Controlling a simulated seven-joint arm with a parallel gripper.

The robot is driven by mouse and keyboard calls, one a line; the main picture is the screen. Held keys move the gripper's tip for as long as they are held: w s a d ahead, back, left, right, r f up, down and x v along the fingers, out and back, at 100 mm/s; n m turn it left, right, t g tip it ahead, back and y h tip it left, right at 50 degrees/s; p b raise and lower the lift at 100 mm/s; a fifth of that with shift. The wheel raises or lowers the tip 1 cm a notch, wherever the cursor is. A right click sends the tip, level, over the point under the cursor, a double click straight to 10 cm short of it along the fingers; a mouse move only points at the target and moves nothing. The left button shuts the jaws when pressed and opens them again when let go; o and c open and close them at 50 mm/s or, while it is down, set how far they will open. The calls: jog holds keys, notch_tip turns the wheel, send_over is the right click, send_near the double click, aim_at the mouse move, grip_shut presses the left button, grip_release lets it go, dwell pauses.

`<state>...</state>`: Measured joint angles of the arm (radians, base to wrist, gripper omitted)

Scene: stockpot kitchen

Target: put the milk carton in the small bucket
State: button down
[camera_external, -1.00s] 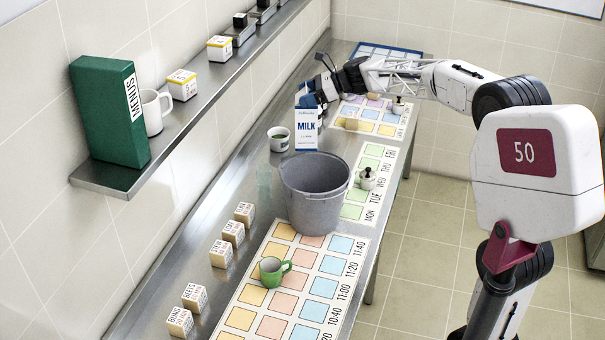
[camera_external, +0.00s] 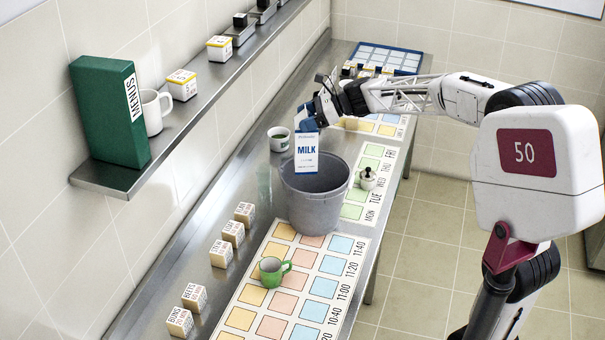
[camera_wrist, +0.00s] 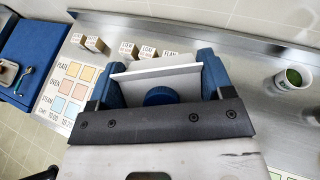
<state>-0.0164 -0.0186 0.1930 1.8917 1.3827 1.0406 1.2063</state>
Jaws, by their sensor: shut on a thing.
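The white and blue milk carton (camera_external: 307,153) is held by my gripper (camera_external: 308,117), roughly upright and slightly tilted. In the wrist view its white top (camera_wrist: 158,77) sits between the two blue fingers of my gripper (camera_wrist: 160,88). The small bucket (camera_external: 314,212) is grey and stands upright on the steel counter. In the external view the carton's lower end overlaps the far part of the bucket's opening; I cannot tell whether it is below the rim. The bucket does not show in the wrist view, hidden behind the carton and gripper.
A white cup with green contents (camera_external: 279,139) stands left of the carton. A clear glass (camera_external: 264,183) is beside the bucket's left. Lettered blocks (camera_external: 233,233) line the wall side.

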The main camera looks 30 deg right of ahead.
aim_at(306, 173)
jog(key=shift+f, duration=0.9)
notch_tip(306, 173, down, 14)
jog(key=shift+f, duration=0.1)
dwell(0.4)
jog(key=shift+f, duration=2.35)
grip_release()
jog(key=shift+f, duration=0.15)
